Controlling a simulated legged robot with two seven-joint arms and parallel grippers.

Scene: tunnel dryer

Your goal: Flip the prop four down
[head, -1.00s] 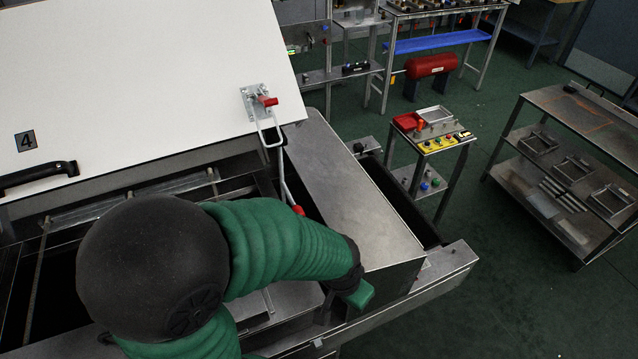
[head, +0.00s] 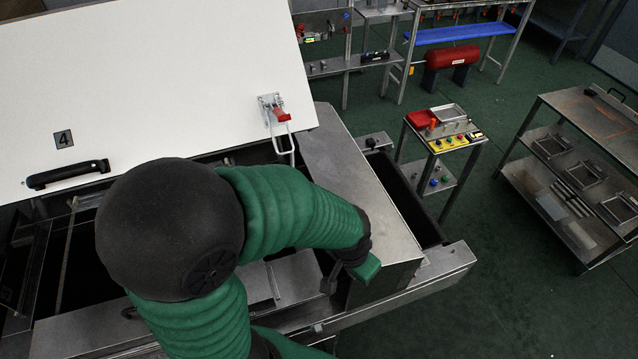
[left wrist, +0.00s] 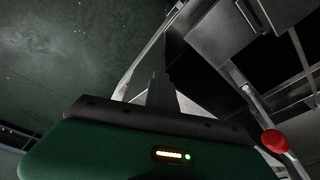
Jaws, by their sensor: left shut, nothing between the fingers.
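The white lid (head: 200,60) marked 4 stands raised and tilted at the left in the head view. A bracket with a red handle (head: 283,116) sits near its right edge. The prop, a thin grey rod (head: 291,150), runs down from there, and my left arm hides its lower part. In the left wrist view a grey rod (left wrist: 252,98) with a red knob (left wrist: 275,141) shows at the right. My left gripper (left wrist: 160,88) is shut and empty, to the left of the rod and apart from it. My right gripper is not in view.
A metal box top (head: 360,195) lies to the right of the lid. A black lid handle (head: 68,174) is at the left. A small stand with buttons (head: 450,141) and a shelf cart (head: 575,160) stand on the green floor, which is clear between them.

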